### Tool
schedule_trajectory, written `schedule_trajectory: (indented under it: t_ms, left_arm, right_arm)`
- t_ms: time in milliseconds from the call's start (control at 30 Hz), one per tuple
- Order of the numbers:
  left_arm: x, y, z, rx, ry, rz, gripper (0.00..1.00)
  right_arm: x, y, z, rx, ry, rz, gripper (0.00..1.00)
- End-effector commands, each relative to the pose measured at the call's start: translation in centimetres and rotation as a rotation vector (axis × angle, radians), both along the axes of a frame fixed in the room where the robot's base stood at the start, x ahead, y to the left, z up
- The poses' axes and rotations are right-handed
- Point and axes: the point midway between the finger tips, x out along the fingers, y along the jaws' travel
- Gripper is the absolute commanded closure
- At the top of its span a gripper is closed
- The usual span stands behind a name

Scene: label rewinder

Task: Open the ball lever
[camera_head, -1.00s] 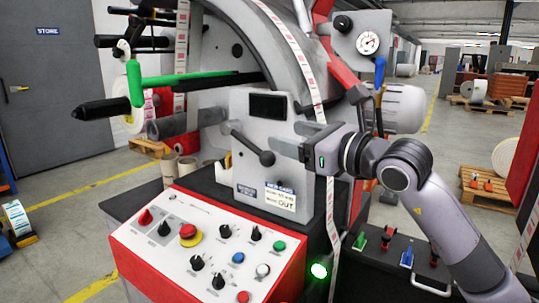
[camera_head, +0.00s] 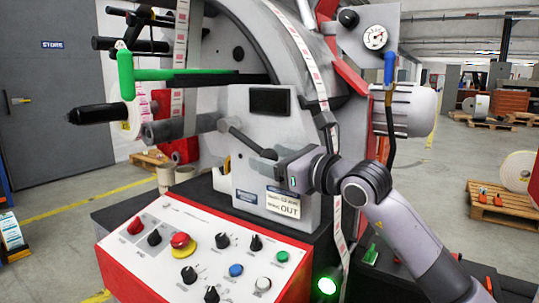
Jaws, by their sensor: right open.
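The ball lever (camera_head: 247,142) is a dark rod on the front of the grey machine housing. It slopes down to the right from its pivot and ends in a dark ball (camera_head: 269,154). My right gripper (camera_head: 278,167) comes in from the right, with its fingers at the ball end, just below and right of the ball. It is open. The fingertips are small and partly hidden, so I cannot tell whether they touch the ball or stand around it. My left gripper is out of view.
Below the lever is a red-edged control panel (camera_head: 150,262) with knobs and buttons. A label strip (camera_head: 317,85) runs down behind my right wrist. A green bar (camera_head: 160,74) and black rollers are at left. A blue-handled lever (camera_head: 389,70) rises behind my arm.

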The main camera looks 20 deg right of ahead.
Motion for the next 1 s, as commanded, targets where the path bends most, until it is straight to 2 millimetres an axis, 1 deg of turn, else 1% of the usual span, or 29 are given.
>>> schedule_trajectory:
  t_ms: [33, 167, 467, 500, 567, 600, 667, 867, 1000]
  left_arm:
    - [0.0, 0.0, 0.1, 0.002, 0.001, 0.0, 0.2]
    - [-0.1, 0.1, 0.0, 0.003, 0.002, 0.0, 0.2]
    - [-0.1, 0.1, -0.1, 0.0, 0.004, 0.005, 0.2]
    - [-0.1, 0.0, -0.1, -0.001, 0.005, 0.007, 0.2]
    - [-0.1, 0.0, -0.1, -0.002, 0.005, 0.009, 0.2]
    - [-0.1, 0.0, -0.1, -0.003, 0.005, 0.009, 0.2]
    - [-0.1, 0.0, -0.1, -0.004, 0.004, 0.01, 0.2]
    - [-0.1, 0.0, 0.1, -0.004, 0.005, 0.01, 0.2]
    - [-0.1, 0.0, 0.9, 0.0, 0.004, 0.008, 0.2]
  right_arm:
    - [0.4, 0.2, 0.0, 0.0, 0.001, 0.0, 0.36]
    - [1.0, 0.5, 0.0, -0.001, 0.0, 0.0, 0.36]
    - [1.1, 0.6, 0.0, -0.001, 0.0, 0.0, 0.36]
    - [1.1, 0.6, 0.0, -0.001, 0.0, 0.0, 0.49]
    - [1.1, 0.6, -0.1, -0.001, 0.0, 0.0, 0.69]
    - [1.1, 0.6, -0.1, -0.001, 0.0, 0.0, 0.82]
    - [1.1, 0.6, -0.1, -0.001, 0.0, 0.0, 1.0]
    - [1.1, 0.6, 0.1, -0.005, 0.005, 0.0, 1.0]
    - [1.0, 0.5, 0.7, -0.023, 0.028, -0.001, 1.0]
